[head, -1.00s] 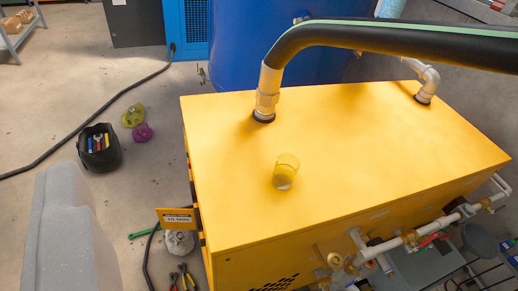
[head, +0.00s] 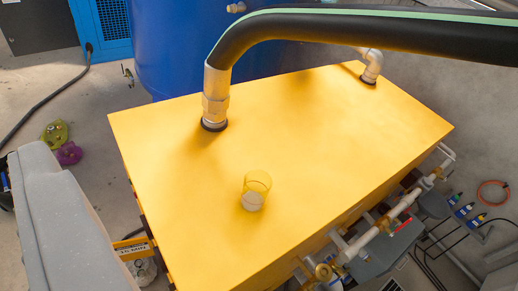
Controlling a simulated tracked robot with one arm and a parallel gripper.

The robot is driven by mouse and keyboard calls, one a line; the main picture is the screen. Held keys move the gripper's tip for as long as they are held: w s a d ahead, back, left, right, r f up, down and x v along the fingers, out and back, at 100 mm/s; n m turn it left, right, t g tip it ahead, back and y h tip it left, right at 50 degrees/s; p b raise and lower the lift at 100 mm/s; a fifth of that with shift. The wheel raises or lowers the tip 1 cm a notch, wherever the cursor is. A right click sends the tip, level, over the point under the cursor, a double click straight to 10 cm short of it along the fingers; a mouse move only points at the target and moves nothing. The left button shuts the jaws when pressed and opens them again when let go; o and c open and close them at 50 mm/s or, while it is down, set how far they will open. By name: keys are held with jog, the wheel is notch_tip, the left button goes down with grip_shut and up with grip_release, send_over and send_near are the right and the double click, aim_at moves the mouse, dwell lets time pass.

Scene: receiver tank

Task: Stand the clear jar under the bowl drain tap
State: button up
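The clear jar (head: 256,190) stands upright on top of the yellow cabinet (head: 330,130), with the yellow showing through its wall. Its bottom looks whitish, and I cannot tell whether it holds anything. No gripper shows in this view, and nothing touches the jar. A small brass fitting (head: 128,76) sits at the left side of the blue tank (head: 185,55). Brass valves (head: 323,271) sit on the pipework along the cabinet's front right side. I cannot tell which of these, if any, is the bowl drain tap.
A thick black hose (head: 380,30) with a green stripe arches over the back of the cabinet from a metal elbow (head: 215,95). White pipe (head: 400,205) runs along the cabinet's side. Small bottles (head: 466,210) and an orange coil (head: 493,192) are at the right. The cabinet top around the jar is clear.

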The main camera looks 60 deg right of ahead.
jog(key=w+d+f+m+g+h+p, duration=0.1)
jog(key=w+d+f+m+h+p, duration=0.1)
jog(key=w+d+f, duration=0.6)
jog(key=m+g+h+p, duration=0.3)
jog(key=m+h+p, duration=0.1)
jog(key=p, duration=0.1)
send_near(253, 177)
jog(key=p+x, duration=0.1)
jog(key=x, duration=0.2)
jog(key=shift+a, duration=0.15)
jog(key=shift+p+x, duration=0.85)
jog(key=shift+x, duration=2.2)
jog(key=shift+s+f, duration=0.15)
jog(key=c, duration=1.2)
